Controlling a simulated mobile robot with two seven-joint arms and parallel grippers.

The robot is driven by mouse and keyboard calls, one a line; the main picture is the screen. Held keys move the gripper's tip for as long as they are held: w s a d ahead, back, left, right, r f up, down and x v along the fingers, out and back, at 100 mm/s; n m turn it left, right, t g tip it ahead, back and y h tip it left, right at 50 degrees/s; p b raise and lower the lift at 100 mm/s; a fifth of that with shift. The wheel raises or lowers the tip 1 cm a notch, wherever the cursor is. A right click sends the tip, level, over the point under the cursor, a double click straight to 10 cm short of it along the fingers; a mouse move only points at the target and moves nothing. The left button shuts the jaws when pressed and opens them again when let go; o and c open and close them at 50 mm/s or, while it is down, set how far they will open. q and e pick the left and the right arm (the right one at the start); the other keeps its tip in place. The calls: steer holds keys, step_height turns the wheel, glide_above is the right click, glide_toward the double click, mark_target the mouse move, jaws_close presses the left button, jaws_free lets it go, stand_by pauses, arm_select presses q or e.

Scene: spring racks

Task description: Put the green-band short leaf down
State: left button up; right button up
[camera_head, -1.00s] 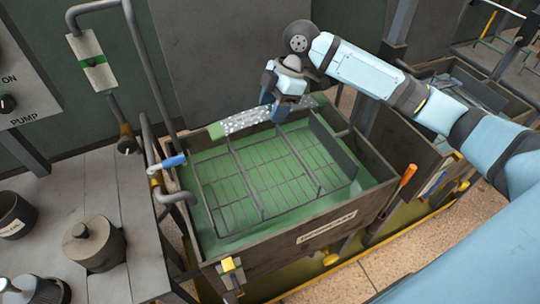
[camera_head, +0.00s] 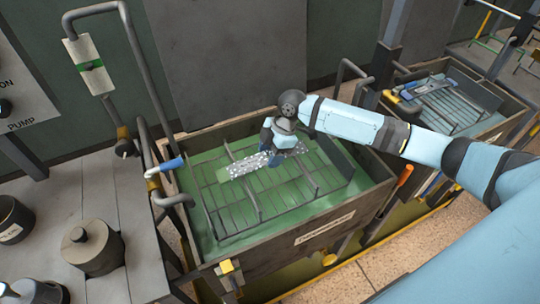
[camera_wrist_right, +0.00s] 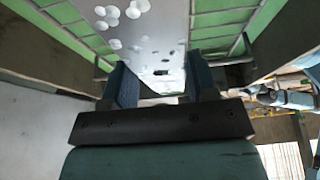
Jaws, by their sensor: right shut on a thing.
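The green-band short leaf (camera_head: 242,166) is a flat grey strip with pale speckles and a green left end. My right gripper (camera_head: 273,158) is shut on it near its right part. The leaf is over the rack (camera_head: 241,210) inside the tank of green liquid (camera_head: 190,165). I cannot tell whether it touches the rack bars. In the right wrist view, the leaf (camera_wrist_right: 145,40) runs up and away from between the fingers of my right gripper (camera_wrist_right: 160,85), with green and grey bars beyond. My left gripper is out of view.
The tank has raised dark walls (camera_head: 330,222) and upright dividers (camera_head: 246,190) in its rack. A blue-handled pipe (camera_head: 172,164) stands at its left. A second tank (camera_head: 520,110) with parts on its rack is at the right. A bench with a round-knobbed pot (camera_head: 93,248) is at the left.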

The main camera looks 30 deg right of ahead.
steer(key=shift+w+f, duration=0.1)
steer(key=shift+f, duration=0.55)
steer(key=shift+f, duration=0.4)
steer(key=o, duration=1.2)
steer(key=shift+f, duration=0.1)
steer(key=v, duration=1.3)
steer(key=shift+a, duration=0.25)
